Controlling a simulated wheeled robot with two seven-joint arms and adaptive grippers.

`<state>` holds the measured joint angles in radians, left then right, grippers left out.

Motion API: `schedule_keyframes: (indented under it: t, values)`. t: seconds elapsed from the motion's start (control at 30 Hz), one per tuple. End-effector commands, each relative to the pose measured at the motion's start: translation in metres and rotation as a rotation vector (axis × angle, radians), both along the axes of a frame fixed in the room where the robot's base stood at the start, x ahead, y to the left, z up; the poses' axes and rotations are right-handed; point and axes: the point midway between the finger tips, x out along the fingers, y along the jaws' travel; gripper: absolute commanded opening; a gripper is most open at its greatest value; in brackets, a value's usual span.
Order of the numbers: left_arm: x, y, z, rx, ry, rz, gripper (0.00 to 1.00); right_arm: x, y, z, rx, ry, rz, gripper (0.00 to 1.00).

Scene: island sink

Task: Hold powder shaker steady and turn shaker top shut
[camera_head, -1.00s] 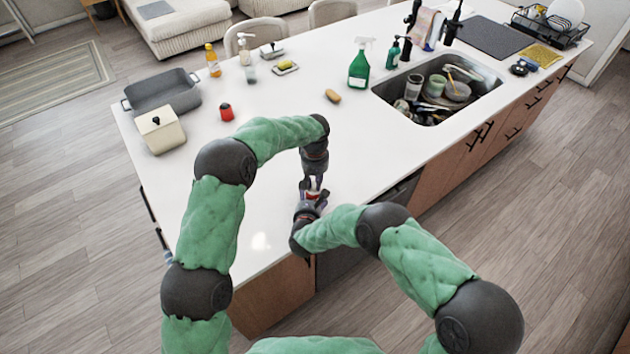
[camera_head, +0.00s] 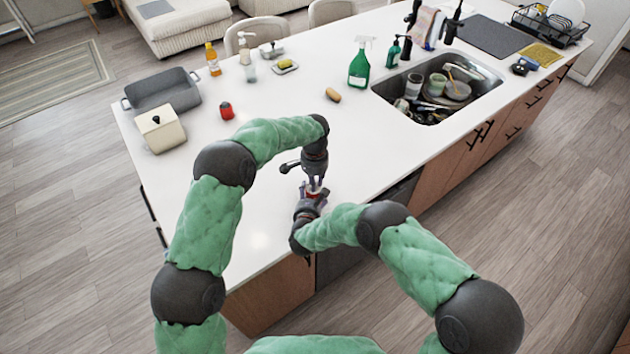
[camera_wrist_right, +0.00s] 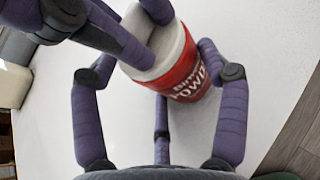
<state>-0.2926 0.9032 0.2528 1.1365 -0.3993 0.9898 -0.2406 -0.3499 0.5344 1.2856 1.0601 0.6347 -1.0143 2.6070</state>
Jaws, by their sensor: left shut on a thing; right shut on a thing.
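The powder shaker, a white can with a red label, shows in the right wrist view (camera_wrist_right: 192,72), tilted in the picture. In the head view (camera_head: 314,192) only a small red and white part shows between my grippers. My right gripper (camera_head: 311,197) is shut around the can's body from the near side; its purple fingers also show in the right wrist view (camera_wrist_right: 160,85). My left gripper (camera_head: 315,184) comes down from above and is shut on the shaker's top. Its fingers cross the upper left of the wrist view (camera_wrist_right: 140,38) and hide much of the top.
Both grippers are over the island's front edge area. A red timer-like item (camera_head: 226,111), a cream canister (camera_head: 161,131) and a grey pan (camera_head: 165,92) stand to the left. The counter around is clear.

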Motion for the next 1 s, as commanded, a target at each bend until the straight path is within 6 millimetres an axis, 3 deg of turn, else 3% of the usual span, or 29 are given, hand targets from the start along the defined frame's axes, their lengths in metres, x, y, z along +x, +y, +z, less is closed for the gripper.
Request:
schedule_keyframes:
  t: [0.4,0.93,0.97,1.0]
  values:
    - [0.002,0.0016,0.0013,-0.001,-0.008,-0.175,0.0,-0.0013,-0.0001,-0.0012,0.0,0.002,0.0,0.36]
    - [0.0018,0.0016,0.0016,-0.001,-0.007,-0.196,0.0,-0.0017,-0.0002,-0.002,-0.001,0.004,0.0,0.36]
    - [0.0018,0.0016,0.0016,-0.001,-0.007,-0.196,0.27,-0.0018,-0.0002,-0.0021,-0.001,0.004,0.0,0.36]
    - [0.0017,0.0016,0.0016,-0.001,-0.007,-0.196,0.33,-0.0018,-0.0002,-0.0022,-0.001,0.004,0.0,0.36]
